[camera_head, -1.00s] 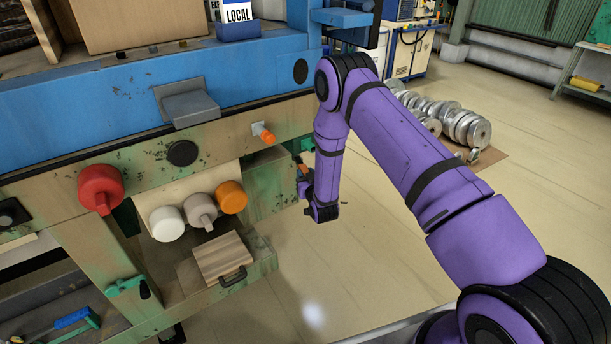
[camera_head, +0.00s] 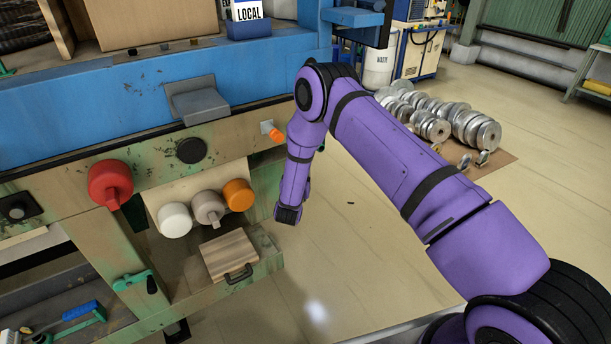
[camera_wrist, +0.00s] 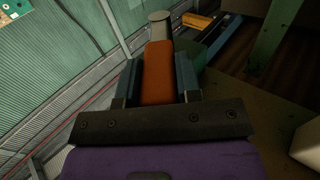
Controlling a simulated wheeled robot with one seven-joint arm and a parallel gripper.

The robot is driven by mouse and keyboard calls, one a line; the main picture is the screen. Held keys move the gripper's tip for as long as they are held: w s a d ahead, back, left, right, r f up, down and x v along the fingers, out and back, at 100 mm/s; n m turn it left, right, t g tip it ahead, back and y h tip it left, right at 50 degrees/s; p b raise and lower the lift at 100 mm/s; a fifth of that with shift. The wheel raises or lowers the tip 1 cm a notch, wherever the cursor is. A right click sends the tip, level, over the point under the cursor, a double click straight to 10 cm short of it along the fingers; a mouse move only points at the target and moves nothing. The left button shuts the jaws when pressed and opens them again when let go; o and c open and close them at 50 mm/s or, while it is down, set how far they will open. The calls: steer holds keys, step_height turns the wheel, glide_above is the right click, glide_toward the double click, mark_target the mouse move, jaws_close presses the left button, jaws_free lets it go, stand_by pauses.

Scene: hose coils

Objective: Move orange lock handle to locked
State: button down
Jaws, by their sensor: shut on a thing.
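The orange lock handle (camera_wrist: 157,88) lies between the two fingers of my gripper (camera_wrist: 157,74) in the wrist view. The fingers are shut on its sides, and a pale grey round end (camera_wrist: 159,17) shows beyond it. In the head view my wrist (camera_head: 289,212) hangs beside the right end of the green machine. The fingers and the held handle are hidden there behind my arm. I cannot tell from these views which setting the handle is at.
Metal rolls (camera_head: 470,130) lie on the floor behind.

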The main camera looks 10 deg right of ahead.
steer(key=shift+w+a+m+g+h, duration=0.3)
steer(key=shift+a+m+g+h, duration=0.25)
steer(key=shift+h, duration=0.3)
steer(key=shift+w+a+m+g+h, duration=0.25)
steer(key=shift+a+m+g+h, duration=0.15)
steer(key=shift+m+h, duration=0.35)
steer(key=c, duration=0.8)
jaws_free()
steer(key=shift+a, duration=0.1)
steer(key=v, duration=1)
steer(key=shift+s+a, duration=0.2)
steer(key=shift+s, duration=0.1)
